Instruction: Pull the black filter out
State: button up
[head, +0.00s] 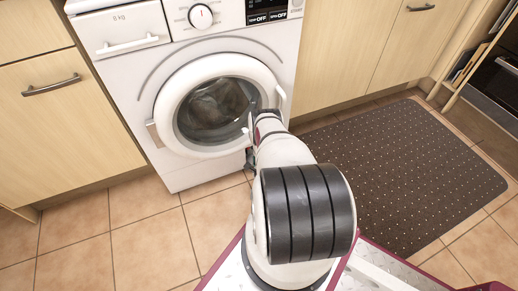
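A white washing machine (185,80) stands ahead of me, with its round door (170,97) closed and dark cloth-like contents behind the glass (212,108). I cannot make out a black filter; the machine's lower right front is partly hidden by my arm. My arm reaches forward to the right side of the door. Dark parts at its far end, probably my gripper (254,114), overlap the door's right rim in the picture. Whether they touch it, and whether the fingers are open or shut, cannot be told. No held thing shows.
Wooden cabinets (60,120) flank the machine on both sides. A dark dotted mat (410,170) lies on the tiled floor to the right. An oven (497,80) stands at the far right. The tiles (150,240) in front of the machine at left are clear.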

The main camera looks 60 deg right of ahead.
jog(key=shift+b+x, duration=1.05)
jog(key=shift+x, duration=1.65)
jog(key=shift+c, duration=0.6)
